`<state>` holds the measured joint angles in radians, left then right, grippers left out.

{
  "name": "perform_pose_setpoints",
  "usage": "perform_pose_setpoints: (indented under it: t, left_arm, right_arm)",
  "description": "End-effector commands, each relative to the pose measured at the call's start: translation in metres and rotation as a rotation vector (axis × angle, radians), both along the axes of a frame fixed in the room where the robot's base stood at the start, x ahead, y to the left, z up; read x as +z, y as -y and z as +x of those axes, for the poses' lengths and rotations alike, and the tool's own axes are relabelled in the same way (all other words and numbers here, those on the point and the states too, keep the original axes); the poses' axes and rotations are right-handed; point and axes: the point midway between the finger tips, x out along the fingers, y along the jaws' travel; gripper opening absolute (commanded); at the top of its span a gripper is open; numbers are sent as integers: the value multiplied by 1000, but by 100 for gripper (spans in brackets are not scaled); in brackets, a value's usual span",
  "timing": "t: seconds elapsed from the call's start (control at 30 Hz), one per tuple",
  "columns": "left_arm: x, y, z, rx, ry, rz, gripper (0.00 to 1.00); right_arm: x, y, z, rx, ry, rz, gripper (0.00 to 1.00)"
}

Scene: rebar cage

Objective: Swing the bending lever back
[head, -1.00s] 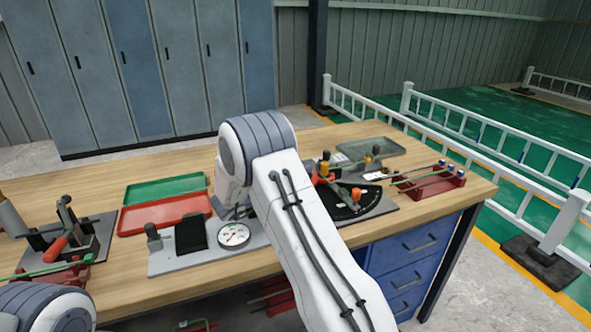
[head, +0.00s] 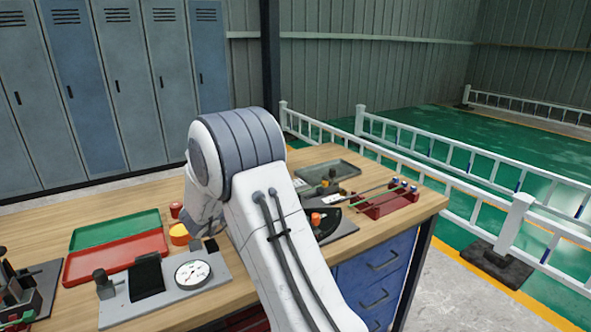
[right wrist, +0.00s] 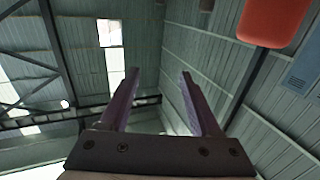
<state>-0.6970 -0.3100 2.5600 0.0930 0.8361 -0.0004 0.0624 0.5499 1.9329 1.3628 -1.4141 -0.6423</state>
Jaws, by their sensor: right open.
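The bender (head: 340,232) stands on the right half of the workbench, with a dark curved plate and an orange knob (head: 315,218). My right arm covers its left side, so most of the lever is hidden and its angle cannot be told. My right gripper (right wrist: 158,85) is open and empty in the right wrist view, its fingers towards the roof. In the head view its fingertips are mostly hidden behind the arm, left of the bender. An orange-red rounded thing (right wrist: 275,18) is at the top right of the wrist view; I cannot tell what it is. My left gripper is out of view.
Green (head: 115,229) and red (head: 115,257) trays lie at the left. A dial gauge (head: 192,273) is on a grey plate in front. A yellow round part (head: 180,234) sits beside my arm. A red rack (head: 388,202) holds green bars at the right end.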

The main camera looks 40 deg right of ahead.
Motion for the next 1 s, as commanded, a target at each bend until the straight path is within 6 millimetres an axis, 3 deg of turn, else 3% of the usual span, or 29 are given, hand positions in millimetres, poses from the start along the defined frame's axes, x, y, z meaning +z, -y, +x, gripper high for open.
perform_pose_setpoints:
  t: [0.1, 0.3, 0.73, 0.77, 0.9, 0.93, 1.0]
  left_arm:
    - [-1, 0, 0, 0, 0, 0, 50]
    - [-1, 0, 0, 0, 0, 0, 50]
    - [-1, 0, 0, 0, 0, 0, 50]
    - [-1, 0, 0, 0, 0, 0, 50]
    - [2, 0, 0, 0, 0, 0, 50]
    - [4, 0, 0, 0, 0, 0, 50]
    - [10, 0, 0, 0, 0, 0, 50]
  right_arm:
    - [16, 14, -22, -3, 3, 0, 64]
    - [32, 28, -45, -2, 2, 0, 64]
    - [38, 33, -54, 1, 0, 0, 64]
    - [38, 33, -54, 1, 0, 0, 60]
    - [33, 38, -51, 17, 16, 38, 6]
    - [30, 40, -50, 27, 27, 63, 0]
    - [18, 48, -44, 61, 66, 151, 0]
